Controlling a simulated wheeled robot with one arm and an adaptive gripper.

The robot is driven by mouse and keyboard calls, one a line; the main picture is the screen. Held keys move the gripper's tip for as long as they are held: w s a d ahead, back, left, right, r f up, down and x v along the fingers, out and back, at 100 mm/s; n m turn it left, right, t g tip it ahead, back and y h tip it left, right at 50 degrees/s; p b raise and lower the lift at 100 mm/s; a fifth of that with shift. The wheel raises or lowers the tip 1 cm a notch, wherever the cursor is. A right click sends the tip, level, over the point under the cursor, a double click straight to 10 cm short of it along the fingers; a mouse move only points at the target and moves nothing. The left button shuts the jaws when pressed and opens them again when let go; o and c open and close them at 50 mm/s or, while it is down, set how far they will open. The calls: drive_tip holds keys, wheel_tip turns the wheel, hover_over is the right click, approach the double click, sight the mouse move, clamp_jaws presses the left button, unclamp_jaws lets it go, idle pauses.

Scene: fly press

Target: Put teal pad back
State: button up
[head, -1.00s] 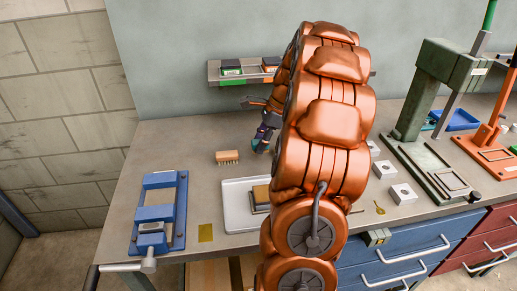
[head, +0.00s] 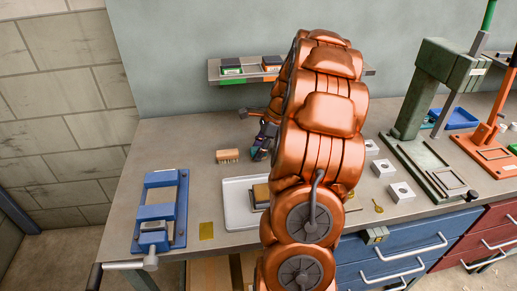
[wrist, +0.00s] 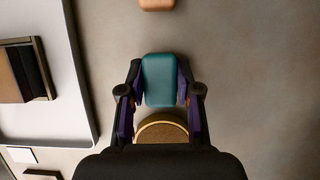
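In the wrist view the teal pad (wrist: 160,80) sits between the fingertips of my gripper (wrist: 159,84). One finger lies along each side of the pad and the gripper looks shut on it. In the head view my gripper (head: 262,142) is low over the bench, just right of the brush, and my copper arm covers much of it. I cannot tell whether the pad touches the bench. A round brown disc with a pale gold rim (wrist: 162,130) shows between the pad and my palm, partly hidden.
A wall shelf (head: 214,74) holds a green-marked and an orange-marked block; my arm hides its middle. A brush (head: 228,156) and a tray (head: 234,203) with a block are close by. A blue fixture (head: 160,210) stands left. Presses (head: 435,85) stand right. The bench's back left is clear.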

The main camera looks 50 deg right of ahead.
drive_tip(key=o, duration=0.4)
drive_tip(key=b+v, duration=0.1)
drive_tip(key=v, duration=1.1)
drive_tip(key=shift+r+b, duration=0.15)
drive_tip(key=shift+b, duration=0.25)
drive_tip(key=s+a+f+n+g, duration=0.1)
drive_tip(key=s+a+n+g, duration=0.2)
drive_tip(key=a+n, duration=1.65)
drive_tip(key=s+a+f+n+h, duration=0.1)
drive_tip(key=s+a+f+n, duration=0.2)
drive_tip(key=s+a, duration=0.5)
drive_tip(key=s+a+f+n+g+h, duration=0.1)
drive_tip(key=s+a+f+n+h, duration=0.1)
drive_tip(key=s+a, duration=0.7)
wheel_tip(320, 180, down, 2)
drive_tip(key=shift+s+f+n+g+h, duration=0.15)
drive_tip(key=shift+s+n+g+h, duration=0.2)
drive_tip(key=shift+n, duration=0.1)
